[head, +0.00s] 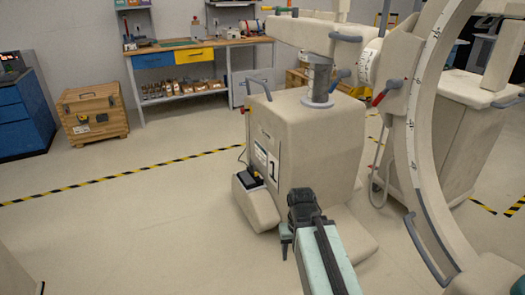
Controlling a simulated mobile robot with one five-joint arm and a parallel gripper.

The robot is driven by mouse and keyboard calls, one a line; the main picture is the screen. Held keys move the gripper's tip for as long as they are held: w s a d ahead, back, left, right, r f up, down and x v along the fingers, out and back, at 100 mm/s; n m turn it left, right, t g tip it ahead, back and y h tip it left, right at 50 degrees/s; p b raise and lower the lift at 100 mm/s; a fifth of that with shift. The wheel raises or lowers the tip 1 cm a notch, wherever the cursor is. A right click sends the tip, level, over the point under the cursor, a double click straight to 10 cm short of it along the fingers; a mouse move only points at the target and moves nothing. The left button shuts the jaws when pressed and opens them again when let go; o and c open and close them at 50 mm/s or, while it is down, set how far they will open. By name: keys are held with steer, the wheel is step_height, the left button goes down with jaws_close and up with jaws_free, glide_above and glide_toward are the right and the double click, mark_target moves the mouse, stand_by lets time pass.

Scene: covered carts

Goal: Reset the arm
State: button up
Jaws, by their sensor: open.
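My arm reaches in from the bottom edge, a pale teal link with a black joint block at its end. My gripper (287,240) points down beside the black block, small and partly hidden by it. It is open, with nothing seen between its fingers. It appears in front of a beige wheeled cart (305,140) marked with the number 1; I cannot tell the gap between them.
A large beige C-shaped arm (423,130) curves down at the right. A wooden crate (92,113), blue cabinet (22,115) and workbench (190,62) stand behind. Yellow-black tape (120,174) crosses the floor. The floor at left is clear.

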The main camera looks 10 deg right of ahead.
step_height(320, 180, up, 25)
steer(key=p, duration=2.2)
steer(key=shift+r+p, duration=0.15)
steer(key=shift+p, duration=0.2)
